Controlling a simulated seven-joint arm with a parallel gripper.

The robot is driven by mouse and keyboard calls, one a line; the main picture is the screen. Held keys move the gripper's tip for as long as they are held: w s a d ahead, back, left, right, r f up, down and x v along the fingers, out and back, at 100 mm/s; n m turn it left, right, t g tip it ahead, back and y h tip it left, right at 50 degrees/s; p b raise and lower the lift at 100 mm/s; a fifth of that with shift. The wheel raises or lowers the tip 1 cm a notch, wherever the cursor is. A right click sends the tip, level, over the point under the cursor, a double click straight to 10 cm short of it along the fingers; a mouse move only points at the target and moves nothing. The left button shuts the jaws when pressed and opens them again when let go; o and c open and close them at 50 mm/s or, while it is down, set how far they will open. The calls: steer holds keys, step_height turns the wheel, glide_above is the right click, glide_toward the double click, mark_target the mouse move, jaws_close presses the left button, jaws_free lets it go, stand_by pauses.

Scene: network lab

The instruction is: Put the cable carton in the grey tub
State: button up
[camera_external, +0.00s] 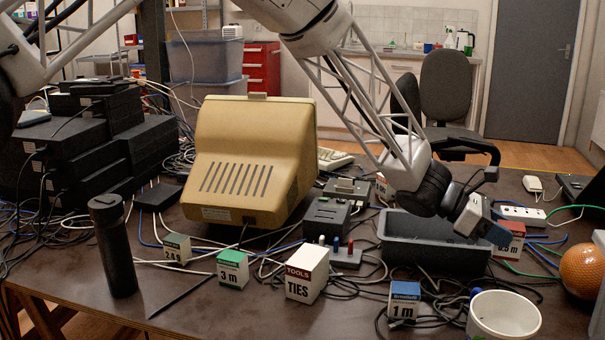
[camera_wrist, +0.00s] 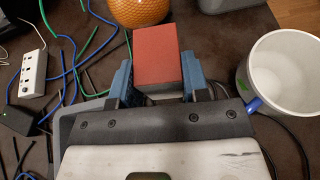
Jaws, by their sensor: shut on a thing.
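A small carton with a red top and a white side marked 0.5 m (camera_external: 515,246) is at the right end of the grey tub (camera_external: 410,263). My gripper (camera_external: 497,233) is shut on this carton, with its blue fingers on either side. In the wrist view the red carton (camera_wrist: 157,52) sits between the fingertips (camera_wrist: 158,82). The tub looks empty where its inside shows; my gripper and wrist cover part of its right end. I cannot tell whether the carton touches the table.
A white cup (camera_external: 503,316) and a blue-topped 1 m carton (camera_external: 404,302) stand in front of the tub. An orange ball (camera_external: 582,270) and a white power strip (camera_external: 522,214) are at the right. A TIES carton (camera_external: 305,278) and a green-topped carton (camera_external: 232,270) stand left, among loose cables.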

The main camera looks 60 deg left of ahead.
mark_target(452, 234)
steer(key=w+a+n+t+y, duration=0.1)
steer(key=w+a, duration=0.2)
steer(key=a, duration=1.1)
steer(key=shift+w+a+r, duration=0.35)
steer(key=shift+w+a, duration=0.05)
steer(key=shift+f, duration=3.15)
steer(key=shift+f, duration=1.85)
steer(key=shift+f, duration=0.1)
steer(key=o, duration=1.1)
